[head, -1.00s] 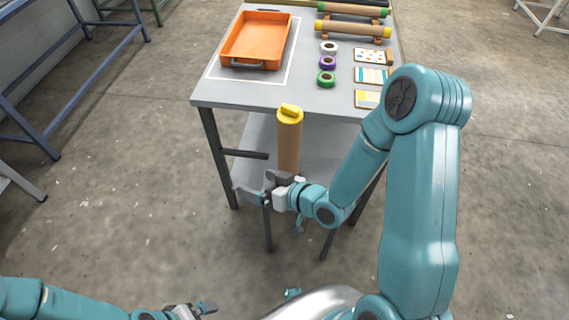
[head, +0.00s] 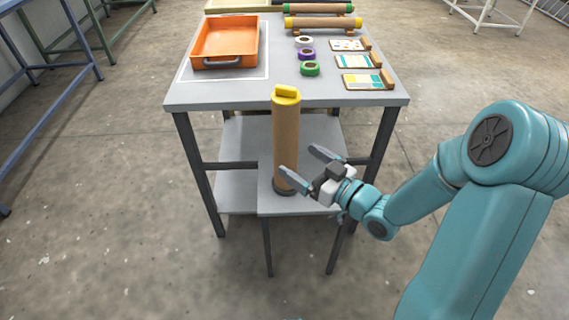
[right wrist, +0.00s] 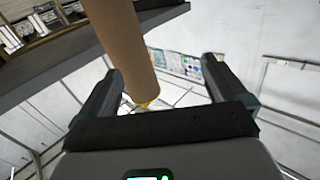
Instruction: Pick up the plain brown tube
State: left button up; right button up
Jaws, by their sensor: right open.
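A plain brown tube (head: 285,135) with a yellow cap (head: 286,94) stands upright on a dark round base at the front of the table's lower level. My right gripper (head: 298,160) is open at the tube's lower half, on its right side, with one finger in front of the tube. In the right wrist view, the tube (right wrist: 124,45) shows between the open fingers (right wrist: 160,72), closer to the left one. The gripper does not hold it. Whether a finger touches it I cannot tell. My left gripper is out of view.
The grey table (head: 225,93) carries an orange tray (head: 225,45), several tape rolls (head: 307,55), sample cards (head: 360,62) and brown rolls with coloured ends (head: 322,22) on supports. The table edge lies behind the tube's top. Floor is clear at front left.

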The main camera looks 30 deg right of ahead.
aim_at(295, 146)
jog(key=s+d+f+h+b, duration=0.2)
jog(key=d+f+h+b, duration=0.1)
jog(key=d+f+b, duration=0.15)
jog(key=shift+m, duration=0.5)
jog(key=w, duration=1)
jog(key=shift+w+a+r, duration=0.15)
jog(key=shift+a+r, duration=0.05)
jog(key=shift+r, duration=0.15)
jog(key=w, duration=0.3)
jog(key=w+a+b, duration=0.1)
jog(key=w, duration=0.1)
jog(key=shift+r, duration=0.3)
jog(key=shift+w, duration=0.35)
jog(key=shift+c, duration=0.4)
jog(key=c, duration=1.4)
